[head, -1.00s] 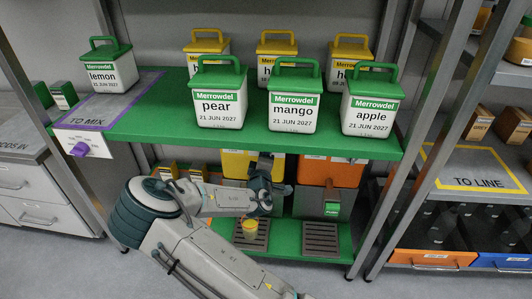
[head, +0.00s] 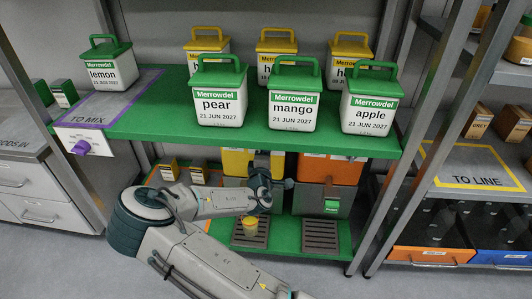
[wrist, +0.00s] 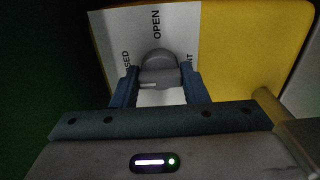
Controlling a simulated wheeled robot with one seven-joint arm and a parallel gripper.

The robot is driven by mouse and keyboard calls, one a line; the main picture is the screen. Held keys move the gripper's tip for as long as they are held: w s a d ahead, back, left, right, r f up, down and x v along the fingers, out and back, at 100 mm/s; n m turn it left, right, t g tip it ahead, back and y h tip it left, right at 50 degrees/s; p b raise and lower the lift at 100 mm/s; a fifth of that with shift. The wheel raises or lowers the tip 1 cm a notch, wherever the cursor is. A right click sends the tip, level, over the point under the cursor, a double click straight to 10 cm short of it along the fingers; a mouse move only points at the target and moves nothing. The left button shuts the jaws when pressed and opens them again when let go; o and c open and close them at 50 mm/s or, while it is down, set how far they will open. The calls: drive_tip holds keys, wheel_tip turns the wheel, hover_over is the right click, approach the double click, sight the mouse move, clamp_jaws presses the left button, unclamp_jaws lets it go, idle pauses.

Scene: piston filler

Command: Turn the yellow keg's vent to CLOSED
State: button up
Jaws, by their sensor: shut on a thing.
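The yellow keg (head: 235,162) stands under the green shelf, partly hidden by my arm. It also fills the right of the wrist view (wrist: 245,50). Its white label (wrist: 115,35) reads OPEN at the top, with part of CLOSED at left and a cut-off word at right. The grey vent knob (wrist: 158,68) sits in front of the label, with a short pale line on its lower left. My gripper (wrist: 158,78) is shut on the knob, one blue finger on each side. In the head view my gripper (head: 268,182) is at the keg's front.
An orange keg (head: 330,168) stands right of the yellow one. A small yellow cup (head: 249,222) sits on a drip grate below my gripper. Labelled tubs, including mango (head: 293,112), stand on the green shelf above. A metal shelf post rises at right.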

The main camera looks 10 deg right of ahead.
drive_tip(key=o, duration=1)
drive_tip(key=shift+s, duration=0.1)
drive_tip(key=p+v, duration=0.2)
drive_tip(key=v, duration=1.1)
drive_tip(key=shift+s+a+p, duration=0.15)
drive_tip(key=shift+s+p, duration=0.15)
